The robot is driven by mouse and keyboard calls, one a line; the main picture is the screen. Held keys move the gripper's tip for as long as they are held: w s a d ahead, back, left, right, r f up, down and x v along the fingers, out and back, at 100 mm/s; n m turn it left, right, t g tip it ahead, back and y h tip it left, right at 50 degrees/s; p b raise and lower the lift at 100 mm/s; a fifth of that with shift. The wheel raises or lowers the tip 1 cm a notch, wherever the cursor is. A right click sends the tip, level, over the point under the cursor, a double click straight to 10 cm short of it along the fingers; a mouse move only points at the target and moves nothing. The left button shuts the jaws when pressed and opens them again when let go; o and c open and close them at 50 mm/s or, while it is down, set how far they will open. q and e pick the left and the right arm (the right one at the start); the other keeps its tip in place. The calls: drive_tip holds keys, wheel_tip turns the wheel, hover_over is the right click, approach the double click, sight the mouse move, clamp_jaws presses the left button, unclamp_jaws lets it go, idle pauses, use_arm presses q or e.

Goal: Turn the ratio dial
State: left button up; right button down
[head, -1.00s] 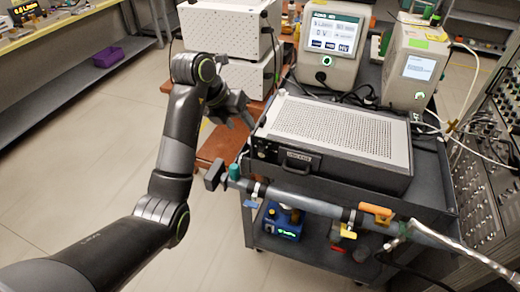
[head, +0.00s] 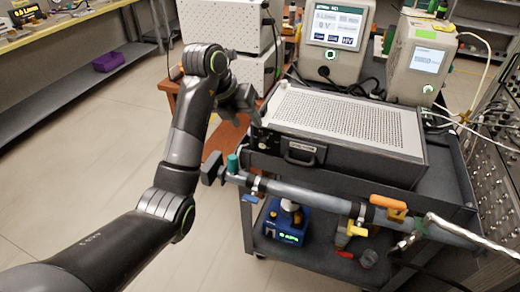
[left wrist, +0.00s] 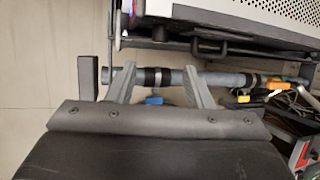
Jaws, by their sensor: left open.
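The black instrument box (head: 370,165) with a perforated white top and a front handle (head: 300,152) sits on the cart. Small dark fittings show at the left end of its front face; I cannot tell which is the ratio dial. My left gripper (head: 254,112) is by the box's front left corner, open and empty. In the left wrist view its two fingers (left wrist: 160,78) are spread apart, seen over the grey pipe, with the box's front edge (left wrist: 230,35) beyond. I cannot tell whether it touches anything. My right gripper is not in view.
A grey pipe (head: 300,193) with an orange-handled valve (head: 388,203) runs along the cart's front. Two instruments with screens (head: 338,28) (head: 425,60) stand behind the box. White boxes (head: 222,28) are stacked at the back left. The floor at left is clear.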

sight(262, 144)
use_arm(q)
drive_tip(key=shift+b+x, duration=2.95)
drive_tip(key=shift+x, duration=2.7)
drive_tip(key=shift+w, duration=0.1)
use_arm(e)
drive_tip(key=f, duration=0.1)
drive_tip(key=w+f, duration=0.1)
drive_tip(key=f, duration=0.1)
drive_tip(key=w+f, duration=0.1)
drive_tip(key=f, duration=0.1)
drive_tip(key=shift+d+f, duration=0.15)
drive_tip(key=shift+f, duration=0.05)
use_arm(q)
drive_tip(key=shift+r, duration=0.1)
drive_tip(key=c, duration=1)
